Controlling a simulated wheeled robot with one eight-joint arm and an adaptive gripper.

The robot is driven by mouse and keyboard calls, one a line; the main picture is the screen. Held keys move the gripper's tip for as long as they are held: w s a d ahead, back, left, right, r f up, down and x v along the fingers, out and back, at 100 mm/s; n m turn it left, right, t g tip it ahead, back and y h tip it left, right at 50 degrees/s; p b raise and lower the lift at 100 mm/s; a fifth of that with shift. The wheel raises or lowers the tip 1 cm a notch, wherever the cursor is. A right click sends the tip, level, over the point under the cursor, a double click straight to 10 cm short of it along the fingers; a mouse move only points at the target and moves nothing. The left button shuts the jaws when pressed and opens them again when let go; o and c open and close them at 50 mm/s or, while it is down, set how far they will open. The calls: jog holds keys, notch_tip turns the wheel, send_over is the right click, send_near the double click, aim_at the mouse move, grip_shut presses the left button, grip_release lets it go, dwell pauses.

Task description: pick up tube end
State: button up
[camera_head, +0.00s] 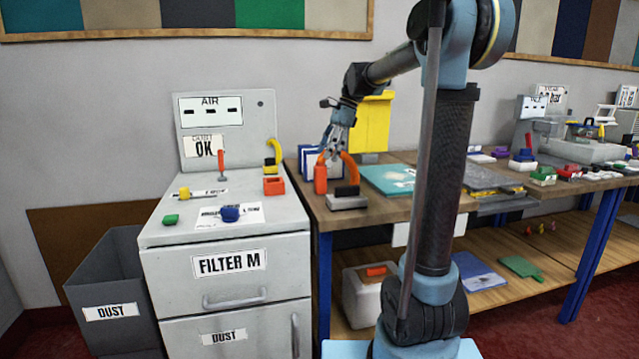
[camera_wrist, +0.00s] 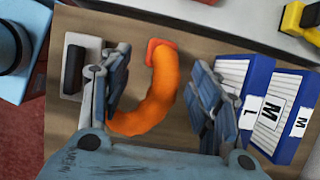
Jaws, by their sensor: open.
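A curved orange tube (camera_wrist: 157,98) lies between the fingers of my gripper (camera_wrist: 158,62) in the wrist view, with a flat red-orange end piece (camera_wrist: 160,44) at its far end. My gripper is open, with one finger on each side of the tube and visible gaps. In the head view my gripper (camera_head: 337,142) points down over the bench's left end, above the orange tube (camera_head: 350,169). An upright orange-red piece (camera_head: 320,178) shows beside it there. The fingers partly hide the tube, and whether they touch it cannot be told.
A grey block with a black top (camera_head: 347,199) stands in front of the tube. Blue-and-white boxes marked L and M (camera_wrist: 268,110) stand close to the right finger. A grey cabinet (camera_head: 225,240) with a yellow hook-shaped piece (camera_head: 274,155) adjoins the bench. A teal book (camera_head: 388,178) lies to the right.

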aim_at(322, 166)
jog(key=shift+x, duration=3.7)
jog(key=shift+a, duration=0.1)
jog(key=c, duration=1.2)
